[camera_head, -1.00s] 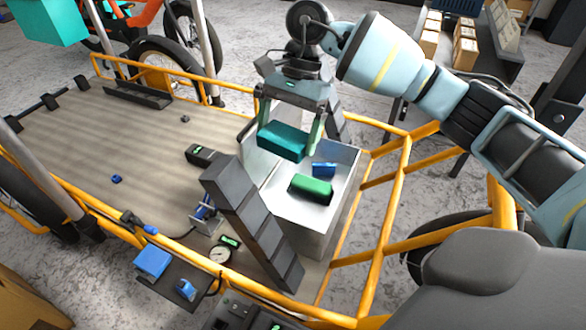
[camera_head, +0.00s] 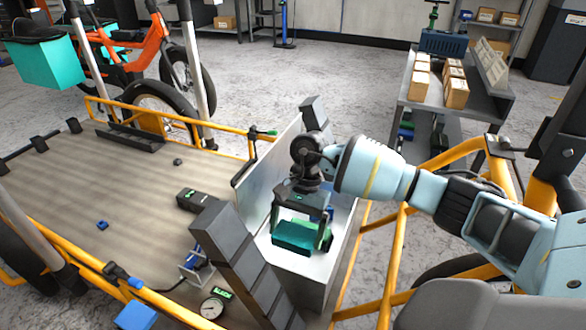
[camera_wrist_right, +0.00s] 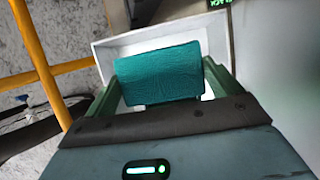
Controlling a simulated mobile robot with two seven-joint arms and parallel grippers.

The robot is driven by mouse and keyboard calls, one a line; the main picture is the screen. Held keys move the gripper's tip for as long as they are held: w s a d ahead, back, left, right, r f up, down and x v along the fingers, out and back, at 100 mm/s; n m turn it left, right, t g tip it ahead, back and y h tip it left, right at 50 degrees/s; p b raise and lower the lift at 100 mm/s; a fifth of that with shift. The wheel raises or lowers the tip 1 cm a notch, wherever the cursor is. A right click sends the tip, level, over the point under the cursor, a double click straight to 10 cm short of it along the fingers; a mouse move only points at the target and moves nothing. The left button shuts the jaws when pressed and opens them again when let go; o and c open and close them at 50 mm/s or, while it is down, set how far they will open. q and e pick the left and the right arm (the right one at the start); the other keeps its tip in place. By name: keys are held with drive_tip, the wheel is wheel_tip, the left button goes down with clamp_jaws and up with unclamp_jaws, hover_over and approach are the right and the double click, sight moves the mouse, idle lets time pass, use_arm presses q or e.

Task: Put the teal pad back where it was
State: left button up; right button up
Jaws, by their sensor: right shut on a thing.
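My right gripper (camera_head: 300,230) is shut on the teal pad (camera_head: 293,238), a dark teal block. It holds the pad low at the white open box (camera_head: 342,250). I cannot tell whether the pad touches the box floor. In the right wrist view, the pad (camera_wrist_right: 160,75) sits between the two green fingers, with the white box rim (camera_wrist_right: 106,50) around its far side. A blue block (camera_head: 331,213) shows partly behind the gripper. The green block seen in the box earlier is hidden now. My left gripper is not in view.
A dark stepped rack (camera_head: 235,258) stands left of the box. A gauge (camera_head: 211,308) is near the front edge. Yellow frame bars (camera_head: 398,245) run right of the box. The wooden cargo deck (camera_head: 120,190) at left is mostly clear.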

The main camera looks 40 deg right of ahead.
sight(294, 269)
drive_tip(key=shift+f+b, duration=1.7)
drive_tip(key=shift+f, duration=3.2)
drive_tip(key=shift+f, duration=0.1)
drive_tip(key=shift+f, duration=0.1)
drive_tip(key=o, duration=0.7)
drive_tip(key=shift+o, duration=0.3)
drive_tip(key=shift+r, duration=0.2)
drive_tip(key=p+v, duration=0.2)
drive_tip(key=v, duration=1)
drive_tip(key=shift+p, duration=0.4)
